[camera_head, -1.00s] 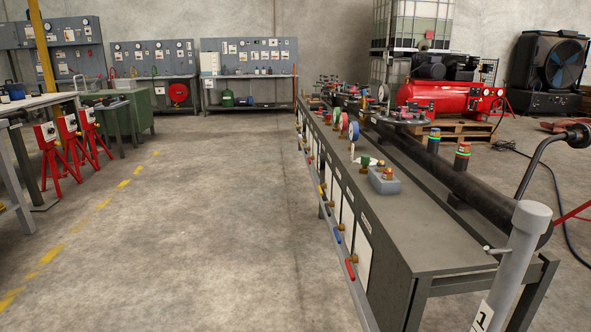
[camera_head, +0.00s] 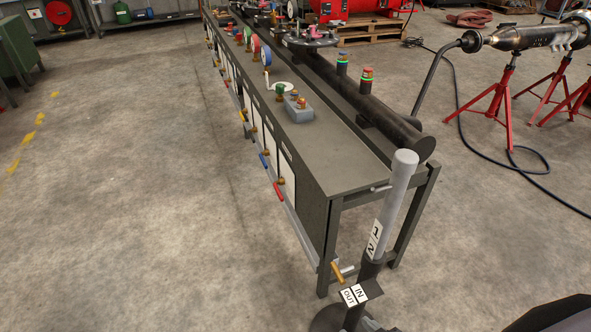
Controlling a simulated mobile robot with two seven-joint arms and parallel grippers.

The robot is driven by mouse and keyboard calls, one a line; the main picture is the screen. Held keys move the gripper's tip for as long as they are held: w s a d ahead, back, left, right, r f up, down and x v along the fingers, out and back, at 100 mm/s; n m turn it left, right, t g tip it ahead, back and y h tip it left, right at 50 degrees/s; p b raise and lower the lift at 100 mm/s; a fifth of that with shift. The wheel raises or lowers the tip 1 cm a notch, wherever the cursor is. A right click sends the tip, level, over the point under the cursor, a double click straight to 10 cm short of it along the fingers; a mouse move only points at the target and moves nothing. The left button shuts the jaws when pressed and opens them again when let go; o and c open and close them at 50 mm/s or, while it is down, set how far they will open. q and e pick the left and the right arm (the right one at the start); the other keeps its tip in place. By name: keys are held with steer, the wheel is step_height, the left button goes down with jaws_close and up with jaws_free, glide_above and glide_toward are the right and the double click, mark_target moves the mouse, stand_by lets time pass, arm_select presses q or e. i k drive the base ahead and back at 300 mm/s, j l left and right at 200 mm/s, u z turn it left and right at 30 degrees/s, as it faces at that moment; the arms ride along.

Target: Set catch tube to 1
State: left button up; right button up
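The catch tube (camera_head: 397,185) is a light grey capped tube standing upright with a slight tilt, at the near end of the bench. A white label with the digits 1 and 2 (camera_head: 374,241) is on its lower part. Below it is a dark post (camera_head: 366,274) on a round dark base (camera_head: 330,319). A plate marked IN and OUT (camera_head: 361,293) sits low on the post. A small brass-coloured handle (camera_head: 337,272) is beside the post. I cannot tell which number the tube is set to. Neither of my grippers is in view.
The long grey bench (camera_head: 325,165) carries a black pipe (camera_head: 385,115), valves and gauges. Red stands (camera_head: 497,100) hold a metal pipe assembly at the right, with a black hose (camera_head: 480,160) on the floor. The concrete floor (camera_head: 130,200) left of the bench is clear.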

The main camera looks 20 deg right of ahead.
mark_target(404, 164)
steer(key=i+l+z, duration=0.1)
steer(key=z, duration=0.7)
